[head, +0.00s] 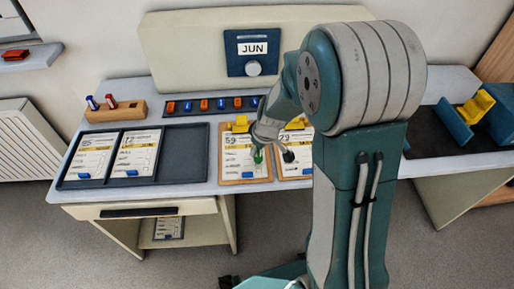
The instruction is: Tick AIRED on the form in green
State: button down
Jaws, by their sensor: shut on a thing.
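My gripper (271,155) hangs over the two clipboards on the desk, shut on a green pen (257,157). The pen points down at the left clipboard (233,179); I cannot tell whether its tip touches the paper. The right clipboard holds another form (294,168), partly hidden by my arm. The printed words, AIRED included, are too small to read. A wooden pen holder (120,114) at the left holds a blue pen (92,103) and a red pen (111,101).
A dark tray (187,160) left of the clipboards holds two more forms, its right part empty. Behind is a rack (213,105) of blue and orange pieces. A JUN calendar (252,53) is on the back panel. Yellow and blue holders (475,107) stand at the right.

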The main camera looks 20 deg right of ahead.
jog(key=shift+f, duration=0.3)
dwell(0.5)
dwell(0.5)
jog(key=shift+r, duration=3.5)
jog(key=shift+f, duration=0.1)
